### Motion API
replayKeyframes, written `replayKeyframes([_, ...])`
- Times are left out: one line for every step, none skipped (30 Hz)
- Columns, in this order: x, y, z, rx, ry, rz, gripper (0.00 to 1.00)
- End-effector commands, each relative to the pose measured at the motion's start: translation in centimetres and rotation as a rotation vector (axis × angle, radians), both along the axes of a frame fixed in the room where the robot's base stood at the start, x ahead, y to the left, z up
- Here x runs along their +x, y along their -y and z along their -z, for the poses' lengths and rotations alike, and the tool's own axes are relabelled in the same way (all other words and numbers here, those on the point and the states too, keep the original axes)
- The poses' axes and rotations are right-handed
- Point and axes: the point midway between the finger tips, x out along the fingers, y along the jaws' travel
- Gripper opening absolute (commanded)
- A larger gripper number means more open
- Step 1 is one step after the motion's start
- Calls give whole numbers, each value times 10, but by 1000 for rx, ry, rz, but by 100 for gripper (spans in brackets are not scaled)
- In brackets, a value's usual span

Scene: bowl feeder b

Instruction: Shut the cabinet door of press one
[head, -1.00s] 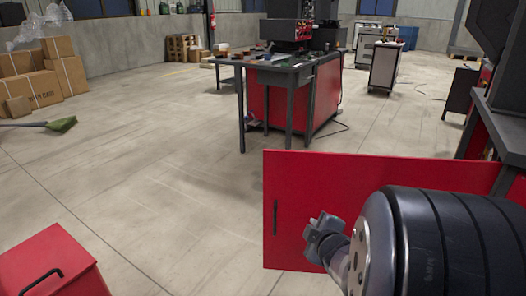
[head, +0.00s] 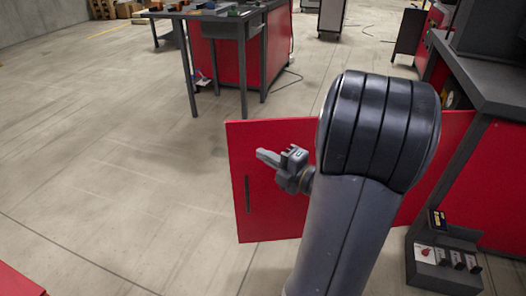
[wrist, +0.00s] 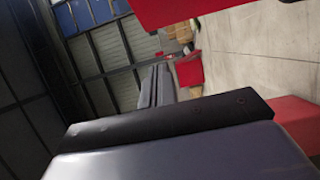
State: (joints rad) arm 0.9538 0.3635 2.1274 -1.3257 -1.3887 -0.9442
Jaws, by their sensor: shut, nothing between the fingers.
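The red cabinet door (head: 270,215) stands open in the head view, reaching out to the left from the press at the right. A dark vertical handle (head: 248,194) is near its free left edge. My arm hides the door's middle. My gripper (head: 262,157) is shut and empty, pointing left, in front of the door's upper left part in the picture. I cannot tell whether it touches the door. In the wrist view my shut fingers (wrist: 155,86) show at the centre; a red panel (wrist: 190,10) crosses the top, perhaps the door.
The press's dark grey bench (head: 490,80) with red sides stands at the right. A dark worktable (head: 220,15) with a red cabinet stands beyond. The floor left of the door is clear.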

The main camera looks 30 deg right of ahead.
Motion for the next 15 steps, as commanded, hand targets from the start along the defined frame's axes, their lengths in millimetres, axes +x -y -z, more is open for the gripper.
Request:
replayKeyframes([7,-4,1,0,0,-6,0])
replayKeyframes([12,-5,1,-1,0,-5,0])
replayKeyframes([18,-7,1,-1,0,-6,0])
replayKeyframes([22,-8,2,-1,0,-5,0])
replayKeyframes([26,-10,2,-1,0,-5,0])
replayKeyframes([32,-12,2,0,0,-5,0])
replayKeyframes([37,-13,2,-1,0,-5,0])
replayKeyframes([42,-15,2,-1,0,-5,0])
replayKeyframes([48,-17,2,-1,0,-5,0])
replayKeyframes([53,-18,2,0,0,-4,0])
replayKeyframes([58,-21,2,0,0,-6,0])
replayKeyframes([65,-22,2,0,0,-4,0])
replayKeyframes([70,-24,2,1,0,-5,0])
replayKeyframes([74,-25,2,1,0,-4,0])
replayKeyframes([81,-28,2,1,1,-4,0])
